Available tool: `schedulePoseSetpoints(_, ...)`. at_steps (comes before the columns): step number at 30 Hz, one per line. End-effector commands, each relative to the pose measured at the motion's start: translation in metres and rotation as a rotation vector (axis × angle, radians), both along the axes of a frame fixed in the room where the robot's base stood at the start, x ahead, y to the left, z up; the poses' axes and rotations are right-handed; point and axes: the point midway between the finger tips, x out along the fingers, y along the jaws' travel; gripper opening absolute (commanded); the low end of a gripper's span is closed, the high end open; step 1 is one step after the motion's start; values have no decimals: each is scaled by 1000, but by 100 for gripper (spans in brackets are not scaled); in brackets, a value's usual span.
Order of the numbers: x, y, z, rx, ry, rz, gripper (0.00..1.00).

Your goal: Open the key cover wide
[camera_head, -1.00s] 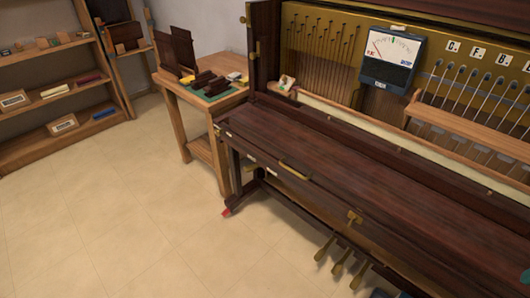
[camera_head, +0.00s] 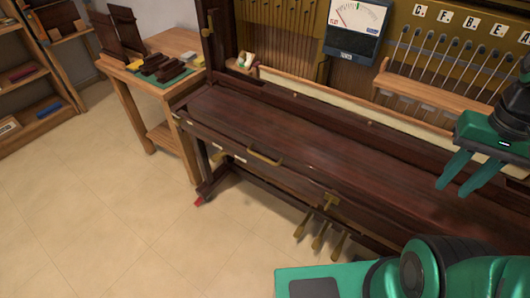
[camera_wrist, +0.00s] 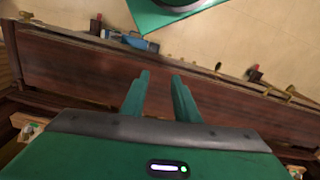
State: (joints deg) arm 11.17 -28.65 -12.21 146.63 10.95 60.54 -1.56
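The key cover (camera_head: 290,135) is a long dark red-brown wooden lid lying closed over the piano's keyboard; no keys show. A brass handle (camera_head: 265,156) sits on its front edge left of centre. A brass fitting (camera_head: 328,203) is farther right along the front. My gripper (camera_head: 452,191) hangs above the right part of the cover, apart from it, fingers pointing down and empty. In the wrist view my gripper (camera_wrist: 160,76) shows two green fingers with a gap between them, over the dark cover (camera_wrist: 80,70).
The piano's open upper part holds a meter (camera_head: 356,30) and a row of pins above a wooden rail (camera_head: 440,112). Brass pedals (camera_head: 318,236) stand below. A wooden side table (camera_head: 180,45) with dark blocks is at the left.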

Motion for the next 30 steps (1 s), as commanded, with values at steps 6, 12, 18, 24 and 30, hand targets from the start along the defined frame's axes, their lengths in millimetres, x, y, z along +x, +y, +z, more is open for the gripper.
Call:
schedulePoseSetpoints(6, 61, 24, 2, -33, 10, 215, 28)
schedulePoseSetpoints(12, 130, 64, -2, -73, 9, 466, 28)
schedulePoseSetpoints(18, 190, 127, -14, -112, 3, 718, 28)
schedulePoseSetpoints(24, 235, 210, -34, -149, -8, 972, 28)
schedulePoseSetpoints(30, 257, 301, -60, -180, -22, 1212, 28)
